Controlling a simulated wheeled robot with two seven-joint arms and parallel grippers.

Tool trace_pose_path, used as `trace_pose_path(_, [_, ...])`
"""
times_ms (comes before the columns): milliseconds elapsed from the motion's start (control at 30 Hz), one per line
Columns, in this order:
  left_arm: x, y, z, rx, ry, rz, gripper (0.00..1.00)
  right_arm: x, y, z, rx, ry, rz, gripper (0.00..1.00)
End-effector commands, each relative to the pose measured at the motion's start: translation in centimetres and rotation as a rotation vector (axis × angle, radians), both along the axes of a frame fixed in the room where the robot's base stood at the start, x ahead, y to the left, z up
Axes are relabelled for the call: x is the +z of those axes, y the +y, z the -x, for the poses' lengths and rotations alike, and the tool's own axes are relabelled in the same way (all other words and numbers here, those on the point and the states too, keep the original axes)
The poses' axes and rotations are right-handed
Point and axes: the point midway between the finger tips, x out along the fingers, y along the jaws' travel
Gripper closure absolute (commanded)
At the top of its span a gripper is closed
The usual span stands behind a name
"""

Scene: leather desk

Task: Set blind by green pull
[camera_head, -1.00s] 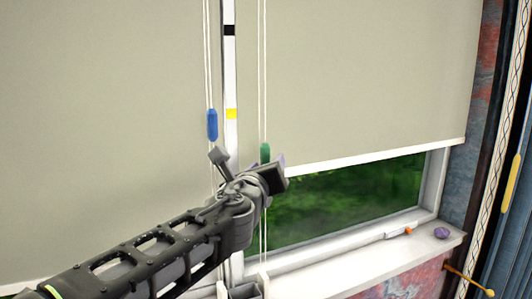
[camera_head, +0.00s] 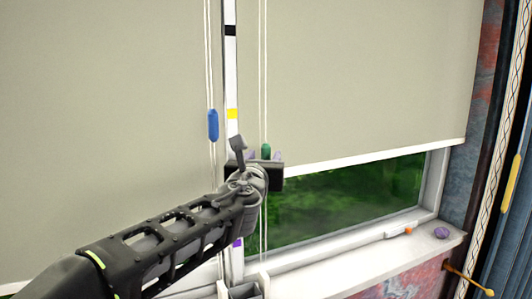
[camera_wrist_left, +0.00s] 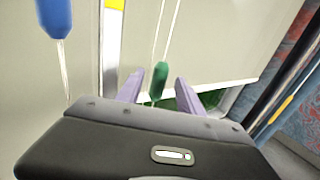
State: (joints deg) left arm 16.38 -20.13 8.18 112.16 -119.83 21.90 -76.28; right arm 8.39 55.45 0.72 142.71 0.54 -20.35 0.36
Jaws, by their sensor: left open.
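The green pull (camera_head: 266,151) hangs on its cord in front of the right blind (camera_head: 360,80), near that blind's bottom edge. In the left wrist view the green pull (camera_wrist_left: 158,82) shows between the two purple fingertips of my left gripper (camera_wrist_left: 158,85). The fingers are apart, with a gap on each side of the pull. In the head view my left gripper (camera_head: 265,157) is at the pull's lower part, hiding some of it. The right blind covers the upper window; its lower edge slopes above a strip of green outdoors. My right gripper is out of view.
A blue pull (camera_head: 213,125) hangs on cords to the left, before the left blind (camera_head: 100,120). A post with black and yellow marks (camera_head: 231,75) stands between the blinds. The sill (camera_head: 370,262) holds a marker (camera_head: 398,233) and a purple object (camera_head: 441,232).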

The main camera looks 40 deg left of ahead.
Motion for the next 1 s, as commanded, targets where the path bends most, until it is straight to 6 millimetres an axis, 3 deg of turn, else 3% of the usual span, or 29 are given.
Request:
trace_pose_path(233, [0.0,1.5,-2.8,-0.001,0.001,0.0,0.56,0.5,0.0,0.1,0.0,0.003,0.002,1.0])
trace_pose_path(567, [0.0,1.8,-3.2,0.0,0.0,0.0,0.56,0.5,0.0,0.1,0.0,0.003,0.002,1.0])
trace_pose_path(1000, [0.0,1.8,-3.2,0.0,0.0,0.0,0.91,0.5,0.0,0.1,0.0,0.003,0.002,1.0])
